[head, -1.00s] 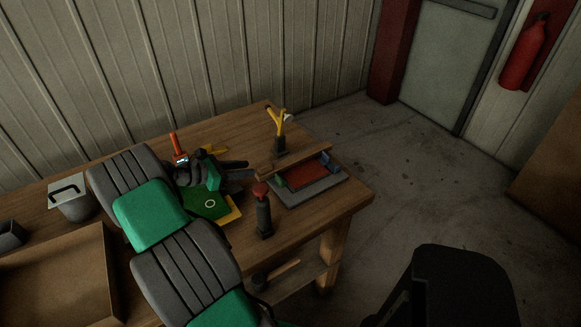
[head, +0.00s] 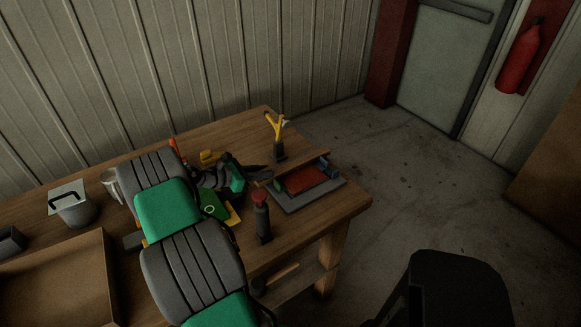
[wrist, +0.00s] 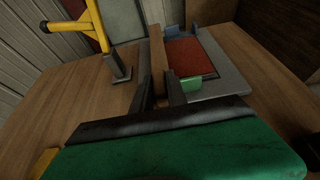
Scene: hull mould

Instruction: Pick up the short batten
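The short batten (head: 295,166) is a plain wooden strip along the back-left side of the grey mould tray (head: 318,195) with the red inside. In the wrist view the batten (wrist: 157,58) points away from me, and its near end lies between my two fingers. My gripper (head: 258,174) is at the batten's left end in the head view. In the wrist view my gripper's dark fingers (wrist: 161,88) stand one on each side of the batten and look open. Whether they touch it is hard to tell.
A yellow-handled tool (head: 277,135) stands behind the batten, left of it in the wrist view (wrist: 105,40). A dark bottle with a red top (head: 262,215) stands in front. A grey pot (head: 75,208) and wooden tray (head: 60,285) are left. The table's right end is clear.

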